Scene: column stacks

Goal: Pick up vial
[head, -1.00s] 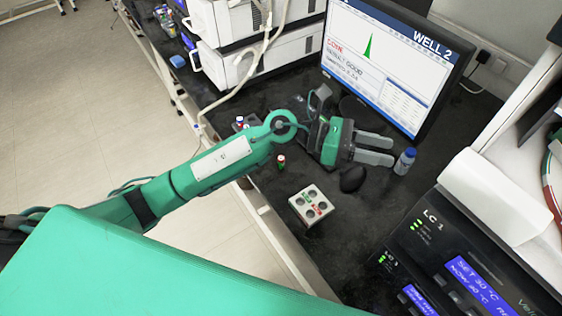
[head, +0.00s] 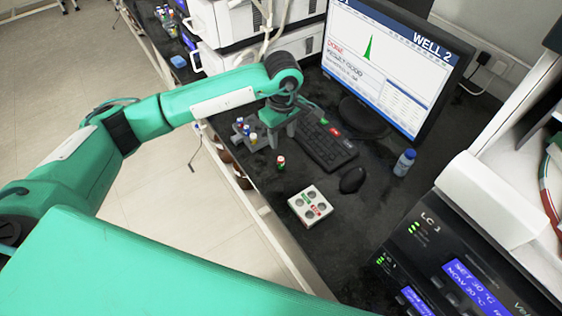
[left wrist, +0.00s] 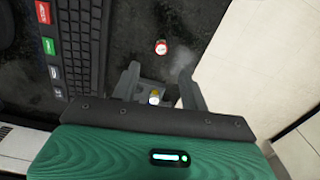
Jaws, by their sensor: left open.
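A small vial with a red cap and green body (head: 281,162) stands alone on the dark bench; its red cap shows in the left wrist view (left wrist: 161,47), beyond the fingertips. Several more capped vials (head: 243,127) stand in a grey rack (head: 257,140) beside my left gripper (head: 282,134). The gripper is open, points down and holds nothing. In the left wrist view, part of the rack with a yellow-capped vial (left wrist: 155,96) shows between the open fingers (left wrist: 159,76). My right gripper is in neither view.
A white block with round wells (head: 311,205) sits nearer. A blue-capped bottle (head: 404,163) stands near the monitor (head: 395,65). The bench edge drops to floor on the left.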

